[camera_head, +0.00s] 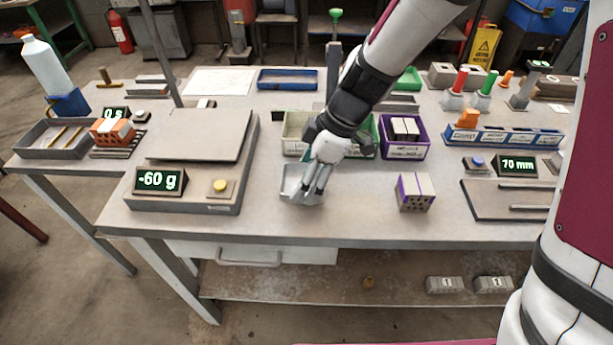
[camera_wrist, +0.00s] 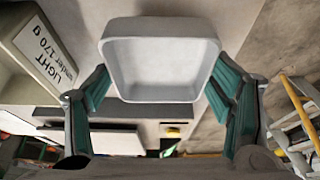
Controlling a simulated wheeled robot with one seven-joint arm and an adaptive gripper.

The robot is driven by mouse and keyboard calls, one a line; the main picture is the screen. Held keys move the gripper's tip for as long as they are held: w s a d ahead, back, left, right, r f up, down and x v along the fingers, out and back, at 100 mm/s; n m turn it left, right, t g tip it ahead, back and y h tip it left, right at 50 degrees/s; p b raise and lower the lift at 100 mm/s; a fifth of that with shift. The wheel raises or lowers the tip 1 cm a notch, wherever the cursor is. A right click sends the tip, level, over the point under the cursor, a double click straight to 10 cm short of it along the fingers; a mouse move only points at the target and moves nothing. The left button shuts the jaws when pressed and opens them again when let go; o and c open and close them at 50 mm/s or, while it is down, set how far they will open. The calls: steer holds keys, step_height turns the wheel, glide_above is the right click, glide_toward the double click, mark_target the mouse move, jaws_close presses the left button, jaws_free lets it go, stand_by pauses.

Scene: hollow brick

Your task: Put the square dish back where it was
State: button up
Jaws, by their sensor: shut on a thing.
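The square dish (camera_head: 287,183) is small and pale grey, and shows at the front middle of the bench, right of the scale. My gripper (camera_head: 313,190) is shut on it from above. In the wrist view the dish (camera_wrist: 160,65) sits between the two green-padded fingers of my gripper (camera_wrist: 158,92), its inside empty. I cannot tell whether it touches the bench top. The scale (camera_head: 198,137) has a bare plate, and its display (camera_head: 160,181) reads -60 g.
Behind the dish stand a cream bin (camera_head: 294,133), labelled LIGHT under 170 g in the wrist view (camera_wrist: 40,50), and a purple bin (camera_head: 404,153). A purple-striped brick (camera_head: 415,193) stands to the right. Bare bench lies between dish and brick.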

steer(key=shift+f, duration=1.3)
steer(key=shift+f, duration=0.1)
steer(key=o, duration=1.1)
steer(key=shift+o, duration=0.2)
